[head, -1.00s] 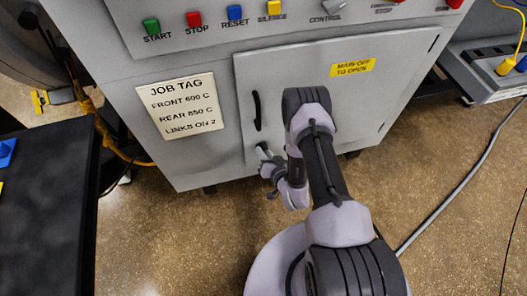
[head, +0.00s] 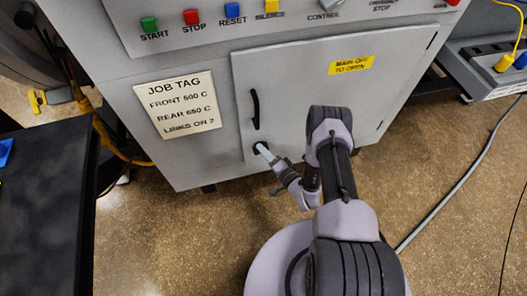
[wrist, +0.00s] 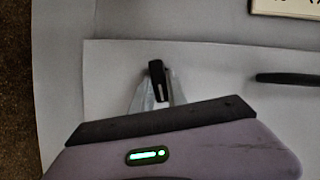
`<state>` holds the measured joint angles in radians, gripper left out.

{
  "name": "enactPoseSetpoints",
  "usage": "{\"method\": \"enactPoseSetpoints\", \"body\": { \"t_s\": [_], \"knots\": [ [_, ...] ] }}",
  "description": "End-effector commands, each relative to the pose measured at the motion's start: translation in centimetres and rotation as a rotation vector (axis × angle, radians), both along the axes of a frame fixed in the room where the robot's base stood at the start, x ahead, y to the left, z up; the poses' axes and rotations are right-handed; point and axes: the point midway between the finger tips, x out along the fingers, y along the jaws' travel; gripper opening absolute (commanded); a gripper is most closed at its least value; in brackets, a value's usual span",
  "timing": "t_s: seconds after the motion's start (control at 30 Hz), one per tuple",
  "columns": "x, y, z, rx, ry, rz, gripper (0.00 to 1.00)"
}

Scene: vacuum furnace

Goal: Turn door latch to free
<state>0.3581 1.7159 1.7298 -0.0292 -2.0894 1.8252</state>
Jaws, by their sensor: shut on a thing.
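The door latch (wrist: 156,70) is a small black piece on the grey cabinet door (head: 330,105), low near its left edge. In the wrist view it stands nearly upright, tilted slightly. My gripper (wrist: 153,92) has its pale fingers on either side of the latch and is shut on it. In the head view my gripper (head: 264,152) reaches the door's lower left from the right. There the latch is mostly hidden at the fingertips.
A black door handle (head: 255,108) is fixed above the latch; it also shows in the wrist view (wrist: 290,79). A job tag (head: 178,104) is left of the door. A yellow label (head: 351,66) is on the door. A dark table (head: 45,215) stands at left.

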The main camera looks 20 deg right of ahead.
Motion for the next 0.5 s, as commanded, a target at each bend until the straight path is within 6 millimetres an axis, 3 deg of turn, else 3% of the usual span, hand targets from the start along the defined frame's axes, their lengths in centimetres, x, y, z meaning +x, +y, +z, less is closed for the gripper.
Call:
{"method": "enactPoseSetpoints", "body": {
  "t_s": [0.5],
  "knots": [
    [0.16, -0.06, 0.10, 0.111, -0.005, 0.000, 0.00]
  ]
}}
